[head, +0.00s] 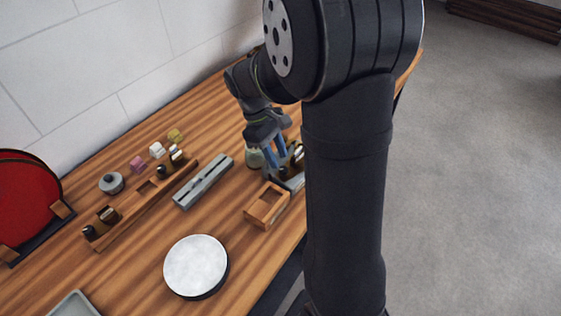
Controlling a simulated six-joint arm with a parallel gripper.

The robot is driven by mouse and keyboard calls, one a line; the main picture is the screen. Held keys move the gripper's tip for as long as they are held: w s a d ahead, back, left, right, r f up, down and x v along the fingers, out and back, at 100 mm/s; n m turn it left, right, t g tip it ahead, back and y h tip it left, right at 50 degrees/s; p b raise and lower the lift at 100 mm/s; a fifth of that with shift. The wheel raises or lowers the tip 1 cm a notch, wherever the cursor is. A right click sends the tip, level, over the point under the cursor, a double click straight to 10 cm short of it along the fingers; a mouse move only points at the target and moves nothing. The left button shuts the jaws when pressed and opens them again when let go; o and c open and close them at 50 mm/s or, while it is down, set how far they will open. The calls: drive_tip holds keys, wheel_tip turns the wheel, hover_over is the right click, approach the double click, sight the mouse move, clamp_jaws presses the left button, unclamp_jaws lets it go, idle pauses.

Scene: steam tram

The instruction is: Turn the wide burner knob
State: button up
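My gripper (276,159) has blue fingers and points down at the right side of the wooden bench. Its two fingers look slightly apart, but their tips are too small to tell whether anything is between them. Just beside and below the fingers is a dark, grey-based fixture (292,180) with small dark and light parts, partly hidden by my arm. I cannot make out the wide burner knob for certain; it may be on this fixture. A pale green round object (254,158) stands just left of the fingers.
A small open wooden box (267,205) sits just in front of the fixture. A grey slotted block (203,182) and a long wooden rack (138,206) lie to the left. A white round disc (196,265) is nearer the front edge. A white tiled wall (105,60) bounds the back.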

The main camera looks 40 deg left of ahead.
sight(284, 168)
drive_tip(key=shift+x, duration=1.6)
clamp_jaws()
drive_tip(key=shift+m+g, duration=0.3)
drive_tip(key=shift+m, duration=0.4)
drive_tip(key=m, duration=0.1)
drive_tip(key=m+g, duration=0.1)
drive_tip(key=m, duration=0.1)
drive_tip(key=shift+w+m, duration=0.2)
drive_tip(key=shift+m, duration=0.1)
drive_tip(key=m+g, duration=0.1)
drive_tip(key=m, duration=0.1)
drive_tip(key=m+g+y, duration=0.1)
drive_tip(key=m, duration=0.1)
drive_tip(key=shift+w+d+m, duration=0.1)
drive_tip(key=shift+w+m, duration=0.05)
drive_tip(key=shift+m, duration=0.15)
drive_tip(key=shift+y, duration=0.3)
